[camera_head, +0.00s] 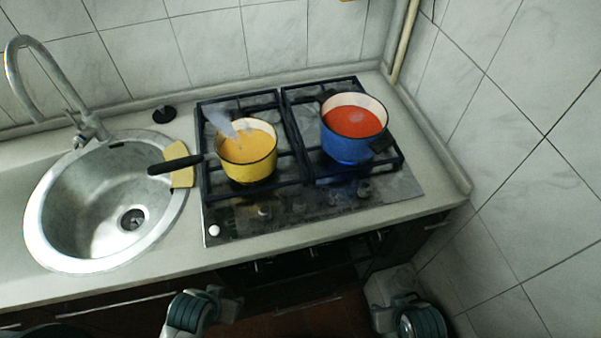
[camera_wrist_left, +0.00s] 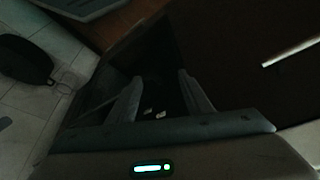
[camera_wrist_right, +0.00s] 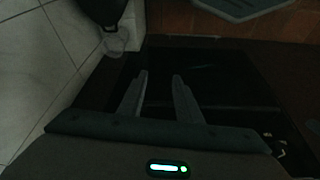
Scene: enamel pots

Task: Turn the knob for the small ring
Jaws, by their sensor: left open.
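The black gas hob (camera_head: 325,203) has a row of small knobs along its front strip: a white knob (camera_head: 213,230) at the left corner and several greyer ones, such as one left of centre (camera_head: 264,211) and one at the right (camera_head: 363,189). The rings are mostly hidden under pots and grates, so I cannot tell which is small. My left gripper (camera_wrist_left: 160,78) is open and empty; in the head view it is low, in front of the counter. My right gripper (camera_wrist_right: 160,76) is open and empty, low at the right. Neither touches a knob.
A yellow pot (camera_head: 247,152) with a black handle (camera_head: 175,164) stands on the left grate, and a blue pot (camera_head: 347,148) with red contents on the right. A tiled wall (camera_head: 520,150) bounds the right.

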